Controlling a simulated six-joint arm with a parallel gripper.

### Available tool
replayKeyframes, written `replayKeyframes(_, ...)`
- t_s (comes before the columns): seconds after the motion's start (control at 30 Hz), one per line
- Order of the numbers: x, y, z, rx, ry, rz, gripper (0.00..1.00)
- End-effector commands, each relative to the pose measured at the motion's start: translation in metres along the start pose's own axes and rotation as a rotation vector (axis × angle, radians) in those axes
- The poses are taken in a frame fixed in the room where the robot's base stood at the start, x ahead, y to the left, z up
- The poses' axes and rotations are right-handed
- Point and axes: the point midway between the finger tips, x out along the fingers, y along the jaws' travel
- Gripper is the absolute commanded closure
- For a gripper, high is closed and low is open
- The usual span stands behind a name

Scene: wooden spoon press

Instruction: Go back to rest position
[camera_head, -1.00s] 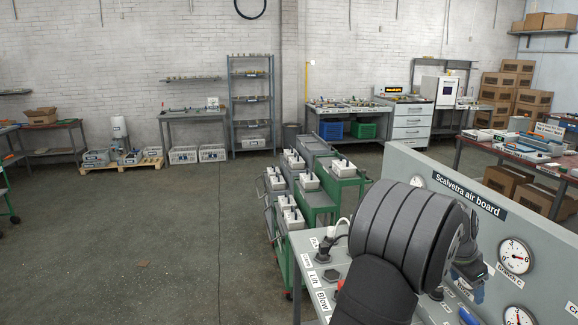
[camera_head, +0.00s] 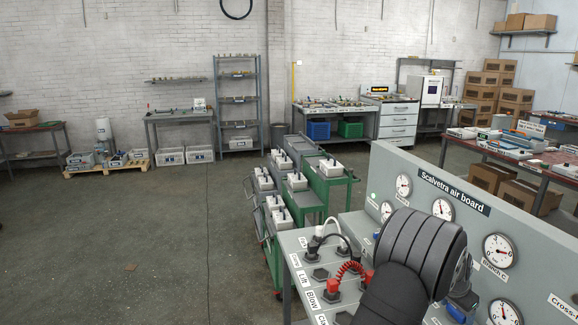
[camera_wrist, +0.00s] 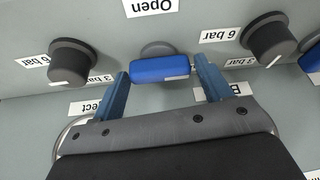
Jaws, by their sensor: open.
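My gripper (camera_wrist: 161,66) is open in the wrist view, its two blue-grey fingers spread apart. A blue valve handle (camera_wrist: 160,69) on the grey panel lies between the fingertips, one finger near each end; I cannot tell whether they touch it. An "Open" label (camera_wrist: 150,7) is above the handle. In the head view my dark arm hides most of the gripper, which is low at the right in front of the grey "Scalvetra air board" (camera_head: 395,168).
Dark knobs (camera_wrist: 72,63) (camera_wrist: 270,40) flank the handle. The board carries several gauges (camera_head: 498,250). A red coiled hose (camera_head: 350,268) and plugs sit on the bench (camera_head: 290,240) at its left. Green trolleys (camera_head: 328,185) stand behind.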

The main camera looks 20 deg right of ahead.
Motion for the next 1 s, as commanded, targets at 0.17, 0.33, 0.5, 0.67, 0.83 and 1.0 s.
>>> replayKeyframes(0.17, 0.0, 0.0009, 0.0004, -0.089, -0.001, -0.037, 0.29)
replayKeyframes(0.33, 0.0, 0.0015, 0.0001, -0.17, 0.0, -0.072, 0.29)
replayKeyframes(0.5, 0.0, 0.0022, -0.0001, -0.251, -0.001, -0.105, 0.29)
replayKeyframes(0.67, 0.0, 0.0022, -0.0002, -0.327, -0.001, -0.137, 0.29)
replayKeyframes(0.83, 0.0002, 0.003, -0.0005, -0.407, -0.001, -0.17, 0.29)
replayKeyframes(1.0, 0.0002, 0.0035, -0.0006, -0.49, -0.001, -0.204, 0.29)
